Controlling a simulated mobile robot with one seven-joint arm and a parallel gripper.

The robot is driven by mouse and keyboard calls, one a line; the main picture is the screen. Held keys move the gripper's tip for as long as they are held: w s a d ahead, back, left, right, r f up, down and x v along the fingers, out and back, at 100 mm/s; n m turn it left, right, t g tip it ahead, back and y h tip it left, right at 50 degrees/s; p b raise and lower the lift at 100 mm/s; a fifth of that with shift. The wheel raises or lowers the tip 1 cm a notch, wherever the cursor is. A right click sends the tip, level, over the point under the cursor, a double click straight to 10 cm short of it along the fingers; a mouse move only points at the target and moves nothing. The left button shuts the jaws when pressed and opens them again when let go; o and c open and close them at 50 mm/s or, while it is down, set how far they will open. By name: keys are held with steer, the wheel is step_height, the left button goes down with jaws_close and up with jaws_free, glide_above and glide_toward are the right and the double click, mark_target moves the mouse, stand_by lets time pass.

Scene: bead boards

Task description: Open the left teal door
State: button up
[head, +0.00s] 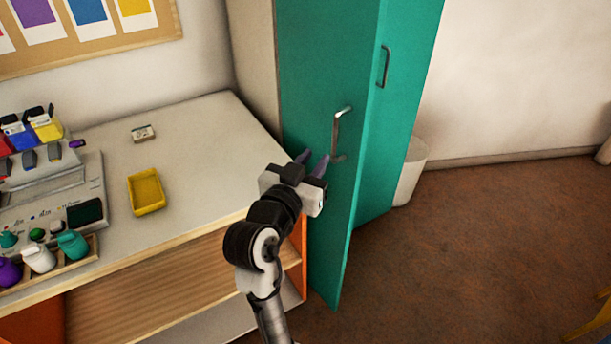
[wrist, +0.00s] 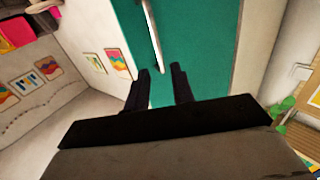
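The left teal door (head: 318,75) stands right of the counter and appears partly swung out, its free edge in front of the right teal door (head: 402,90). Its silver bar handle (head: 337,132) is upright near that edge. My gripper (head: 313,161) is at the door's front, with its fingers just left of the handle's lower end. In the wrist view the fingers (wrist: 162,84) are apart, and the handle (wrist: 152,35) runs down to the gap between them against the teal panel (wrist: 195,40). I cannot tell whether they touch it.
A counter (head: 205,150) at the left holds a yellow tray (head: 146,192), a small box (head: 143,133) and a rack of several colored bottles. A white bin (head: 410,172) stands behind the right door. The brown floor (head: 480,240) at the right is mostly clear.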

steer(key=shift+p+v, duration=1.65)
steer(key=shift+p, duration=2.4)
